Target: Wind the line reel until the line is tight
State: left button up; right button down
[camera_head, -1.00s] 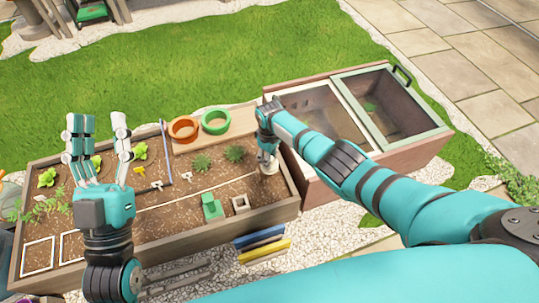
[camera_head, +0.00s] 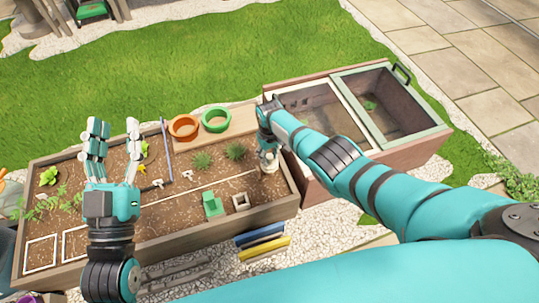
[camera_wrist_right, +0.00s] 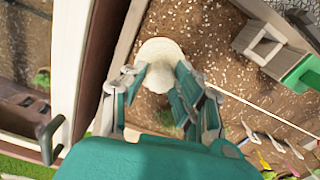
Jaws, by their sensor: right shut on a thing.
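The line reel shows as a pale round top (camera_wrist_right: 160,52) in the right wrist view, at the right end of the planter bed. My right gripper (camera_wrist_right: 157,78) is shut on it, fingers on both sides; it also shows in the head view (camera_head: 268,158), where it hides most of the reel. A thin white line (camera_head: 215,186) runs from near the reel leftward across the soil and looks straight; it also shows in the right wrist view (camera_wrist_right: 250,106). My left gripper (camera_head: 114,143) is open and empty, fingers up, above the left part of the bed.
The wooden planter (camera_head: 190,238) holds several small plants, a green block (camera_head: 212,205) and a square grey frame (camera_head: 241,201). Orange (camera_head: 183,127) and green (camera_head: 216,120) rings sit on a board behind. A cold frame (camera_head: 408,148) stands close on the right.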

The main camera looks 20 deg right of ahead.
aim_at(269, 157)
jog(key=shift+s+f, duration=0.1)
jog(key=c, duration=1)
grip_release()
jog(key=shift+r, duration=0.85)
notch_tip(269, 157, up, 10)
jog(key=shift+r, duration=0.25)
